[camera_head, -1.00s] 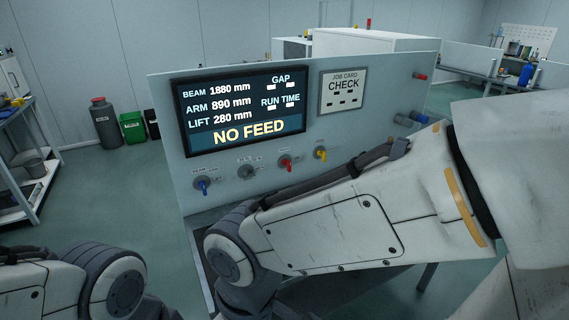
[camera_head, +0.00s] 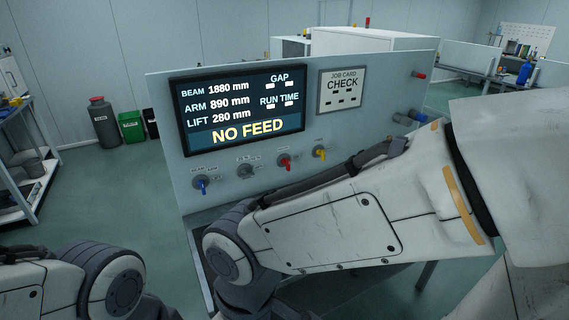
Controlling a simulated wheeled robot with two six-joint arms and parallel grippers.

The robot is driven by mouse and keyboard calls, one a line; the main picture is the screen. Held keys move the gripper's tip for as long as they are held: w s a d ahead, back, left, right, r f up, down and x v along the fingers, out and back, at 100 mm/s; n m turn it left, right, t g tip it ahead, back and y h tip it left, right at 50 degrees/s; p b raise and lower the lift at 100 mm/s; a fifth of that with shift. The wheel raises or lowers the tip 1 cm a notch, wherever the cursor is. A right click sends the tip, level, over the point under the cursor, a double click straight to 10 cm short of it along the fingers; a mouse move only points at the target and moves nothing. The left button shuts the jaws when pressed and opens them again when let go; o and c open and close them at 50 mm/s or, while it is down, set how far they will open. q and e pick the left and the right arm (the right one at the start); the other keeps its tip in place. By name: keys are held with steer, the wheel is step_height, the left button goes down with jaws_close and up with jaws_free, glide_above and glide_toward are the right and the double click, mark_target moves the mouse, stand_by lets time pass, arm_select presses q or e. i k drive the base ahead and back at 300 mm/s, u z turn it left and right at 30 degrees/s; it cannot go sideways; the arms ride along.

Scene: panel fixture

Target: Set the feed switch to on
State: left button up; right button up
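The grey panel (camera_head: 350,130) stands upright ahead of me. Its screen (camera_head: 240,110) reads NO FEED in yellow, with BEAM 1880 mm, ARM 890 mm and LIFT 280 mm. Below the screen is a row of small switches: a blue-handled one (camera_head: 203,187), a grey one (camera_head: 245,171), a red one (camera_head: 285,161) and a yellow one (camera_head: 320,152). Their labels are too small to read, so I cannot tell which is the feed switch. My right arm crosses in front of the panel's lower right. Both grippers are out of view.
A job card reading CHECK (camera_head: 342,91) is on the panel's right part. A red knob (camera_head: 419,76) and blue-ended fittings (camera_head: 416,117) sit at its right edge. A shelf unit (camera_head: 20,170) stands at the left.

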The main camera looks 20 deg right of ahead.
mark_target(286, 162)
steer(key=z, duration=0.4)
steer(key=k, duration=0.5)
steer(key=z, duration=0.8)
steer(key=i, duration=1.1)
steer(key=u, duration=0.75)
